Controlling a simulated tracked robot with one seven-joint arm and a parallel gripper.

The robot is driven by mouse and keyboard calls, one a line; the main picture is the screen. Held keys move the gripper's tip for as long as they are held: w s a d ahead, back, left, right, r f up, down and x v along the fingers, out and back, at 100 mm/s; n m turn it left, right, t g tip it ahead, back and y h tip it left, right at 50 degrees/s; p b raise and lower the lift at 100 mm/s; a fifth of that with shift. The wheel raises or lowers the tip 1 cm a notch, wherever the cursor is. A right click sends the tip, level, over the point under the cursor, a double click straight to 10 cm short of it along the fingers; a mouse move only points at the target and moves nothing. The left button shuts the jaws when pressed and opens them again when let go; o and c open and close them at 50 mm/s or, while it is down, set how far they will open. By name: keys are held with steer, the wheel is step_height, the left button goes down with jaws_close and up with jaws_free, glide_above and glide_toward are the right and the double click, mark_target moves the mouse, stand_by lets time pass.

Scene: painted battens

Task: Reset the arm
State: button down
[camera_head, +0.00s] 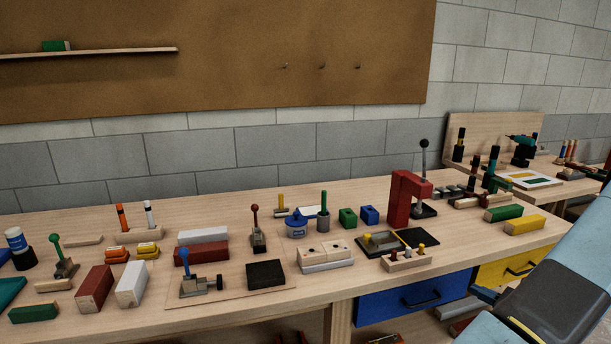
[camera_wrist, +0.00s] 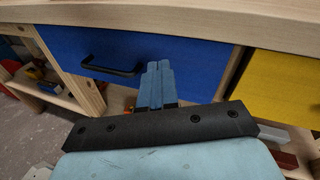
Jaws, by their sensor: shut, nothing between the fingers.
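My gripper (camera_wrist: 158,88) shows in the wrist view with its two blue-grey fingers side by side and closed, nothing between them. It points at the front of the bench, just in front of the blue drawer (camera_wrist: 140,55) and below the bench top edge. I cannot tell if it touches the drawer. In the head view my arm comes in from the lower right, and the gripper end (camera_head: 484,295) shows in part in front of the bench, near the blue drawer and the yellow drawer (camera_head: 510,268).
The wooden bench (camera_head: 340,285) carries painted blocks, toggle clamps, a red press (camera_head: 402,200) and a blue pot (camera_head: 296,227). Both drawers are shut, with black handles. A lower shelf (camera_wrist: 65,98) holds loose items. A second bench stands at the far right.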

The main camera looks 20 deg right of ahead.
steer(key=w+a+r+n+g+y, duration=0.2)
steer(key=w+a+r+n+g, duration=0.3)
steer(key=a+r+n, duration=0.65)
steer(key=w+a+r+n+g+y, duration=0.15)
steer(key=a+r+n+g, duration=0.45)
steer(key=a, duration=1)
steer(key=s+a+r+n+h, duration=0.9)
steer(key=s+a+r+n, duration=0.4)
steer(key=s+a+r, duration=0.2)
steer(key=shift+a+r+t, duration=0.4)
steer(key=shift+a+r, duration=0.65)
steer(key=shift+r, duration=1)
